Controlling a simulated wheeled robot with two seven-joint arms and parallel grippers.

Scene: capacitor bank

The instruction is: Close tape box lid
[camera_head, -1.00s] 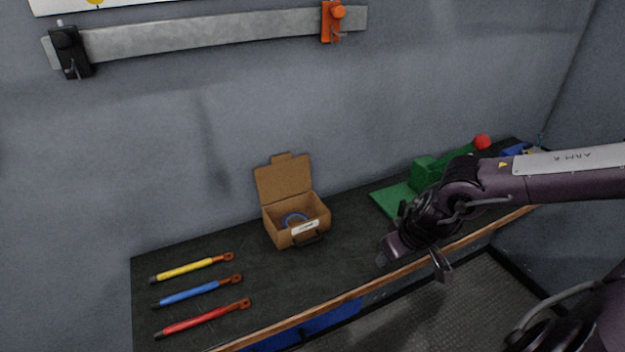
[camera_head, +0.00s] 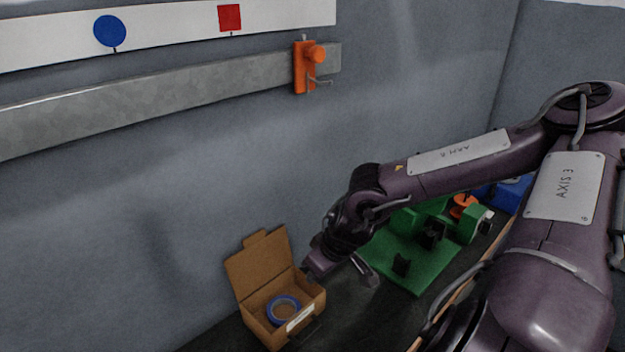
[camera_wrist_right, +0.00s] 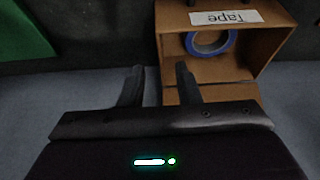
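The brown cardboard tape box (camera_head: 265,327) stands on the dark bench in the head view, with its lid (camera_head: 260,264) open and tilted up towards the wall. A blue roll of tape (camera_head: 283,309) lies inside. My right gripper (camera_head: 340,274) is open and empty, just right of the box and apart from it as far as I can tell. In the right wrist view the gripper's fingers (camera_wrist_right: 159,75) are spread, with the box (camera_wrist_right: 275,42), its "Tape" label (camera_wrist_right: 226,17) and the tape roll (camera_wrist_right: 211,42) beyond them to the right. My left gripper is out of view.
A green fixture with a base plate (camera_head: 400,258) lies right of the gripper. A blue object (camera_head: 510,193) stands further right. The grey wall rises close behind the box and carries a metal bar with an orange clamp (camera_head: 304,67).

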